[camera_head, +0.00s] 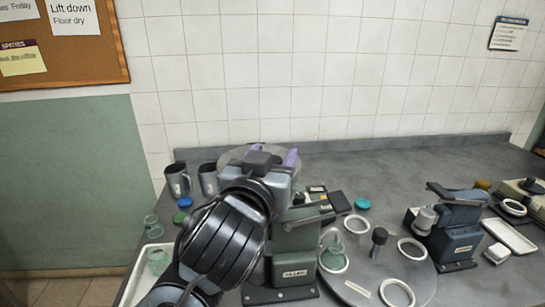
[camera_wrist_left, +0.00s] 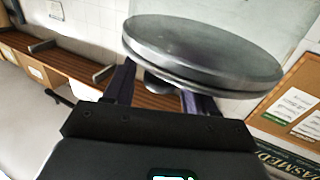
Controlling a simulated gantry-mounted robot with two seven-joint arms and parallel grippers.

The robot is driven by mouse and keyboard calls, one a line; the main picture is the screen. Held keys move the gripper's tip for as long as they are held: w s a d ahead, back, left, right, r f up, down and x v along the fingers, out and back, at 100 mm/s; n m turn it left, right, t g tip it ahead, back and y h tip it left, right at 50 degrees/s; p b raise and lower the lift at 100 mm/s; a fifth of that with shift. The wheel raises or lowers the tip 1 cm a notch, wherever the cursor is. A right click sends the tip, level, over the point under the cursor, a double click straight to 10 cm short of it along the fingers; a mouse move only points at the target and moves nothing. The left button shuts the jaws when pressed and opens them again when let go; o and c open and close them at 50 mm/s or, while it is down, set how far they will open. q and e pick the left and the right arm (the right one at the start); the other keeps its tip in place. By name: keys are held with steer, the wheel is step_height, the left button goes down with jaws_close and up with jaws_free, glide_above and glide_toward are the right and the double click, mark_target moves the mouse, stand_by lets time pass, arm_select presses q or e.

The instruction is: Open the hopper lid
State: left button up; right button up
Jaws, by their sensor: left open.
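The hopper lid is a round grey disc (camera_wrist_left: 205,48) that fills the upper middle of the left wrist view. In the head view a pale, see-through disc (camera_head: 232,155) shows partly behind my left gripper (camera_head: 267,157); I cannot tell whether it is the lid or the hopper rim. My left gripper is open, its purple fingers (camera_wrist_left: 160,95) apart just below the disc in the wrist view. A small dark part shows between the fingers; contact is unclear. The green machine (camera_head: 297,240) stands beside my left arm, which hides part of it. My right gripper is not in view.
A round grey plate (camera_head: 365,285) with white rings and a dark-handled tool (camera_head: 379,241) lies right of the machine. A second, dark blue-grey machine (camera_head: 455,240) stands further right. Two dark mugs (camera_head: 178,181) and glass jars are at the left.

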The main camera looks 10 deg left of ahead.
arm_select(q)
jaws_close()
stand_by(0.3)
steer(key=shift+r+p, duration=0.35)
steer(key=shift+p, duration=0.35)
steer(key=w+r+g+p, duration=0.1)
steer(key=r+p, duration=0.1)
steer(key=p, duration=0.5)
steer(key=w+r+n+g+p, duration=0.1)
steer(key=r+g+p, duration=0.1)
steer(key=p, duration=0.5)
steer(key=w+r+g+p, duration=0.1)
steer(key=r+g+p, duration=0.1)
steer(key=p, duration=0.4)
steer(key=shift+a+n+p, duration=0.35)
steer(key=shift+n+p, duration=0.05)
steer(key=shift+w+a+p, duration=0.1)
steer(key=shift+w+p, duration=0.1)
steer(key=shift+p, duration=0.4)
steer(key=shift+w+a+r+p, duration=0.1)
steer(key=shift+w+r+p, duration=0.05)
steer(key=shift+w+p, duration=0.2)
